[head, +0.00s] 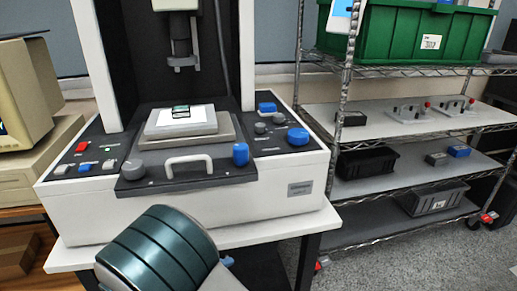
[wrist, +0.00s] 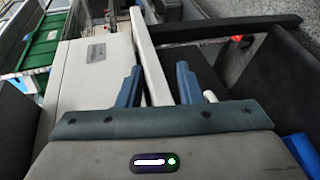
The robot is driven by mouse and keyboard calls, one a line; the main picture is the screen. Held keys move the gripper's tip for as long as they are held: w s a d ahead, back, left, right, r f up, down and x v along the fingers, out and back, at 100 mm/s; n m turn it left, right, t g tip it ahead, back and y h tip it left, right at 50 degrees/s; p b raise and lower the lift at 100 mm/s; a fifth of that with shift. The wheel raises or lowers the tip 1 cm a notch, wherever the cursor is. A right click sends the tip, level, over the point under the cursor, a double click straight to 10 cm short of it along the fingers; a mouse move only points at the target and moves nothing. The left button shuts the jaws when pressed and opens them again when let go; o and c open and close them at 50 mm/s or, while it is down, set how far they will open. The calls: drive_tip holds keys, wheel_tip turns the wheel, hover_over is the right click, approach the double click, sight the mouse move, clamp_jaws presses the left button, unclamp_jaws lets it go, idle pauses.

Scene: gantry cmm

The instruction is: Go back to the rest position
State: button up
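My gripper (wrist: 158,82) shows in the wrist view with its two blue fingers apart and nothing between them. It is beside the white base of the measuring machine (wrist: 92,80), near the white table edge (wrist: 150,58). In the head view my teal arm link is in front of the machine (head: 190,212), low in the picture. My fingertips are mostly hidden there.
The machine has a front handle (head: 188,163), a stage with a small part (head: 181,112) and blue knobs (head: 298,136). A wire shelf (head: 440,165) with a green bin (head: 400,32) stands at right. A beige computer (head: 28,95) is at left. Grey floor (head: 400,262) is open at lower right.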

drive_tip(key=s+d+r+m+g+y+p, duration=0.1)
drive_tip(key=s+d+r+m+y+p, duration=0.1)
drive_tip(key=d+r+p, duration=0.4)
drive_tip(key=s+d+r+m+g+y+p, duration=0.2)
drive_tip(key=s+d+r+y+p, duration=0.2)
drive_tip(key=d+r, duration=0.6)
drive_tip(key=s+d+r+m+g+y+p, duration=0.2)
drive_tip(key=s+d+r+y+p, duration=0.2)
drive_tip(key=r, duration=1.1)
drive_tip(key=d+y+p, duration=0.2)
drive_tip(key=d+p, duration=0.2)
drive_tip(key=p, duration=0.1)
drive_tip(key=shift+d+r+m+y, duration=0.3)
drive_tip(key=shift+m+y, duration=0.1)
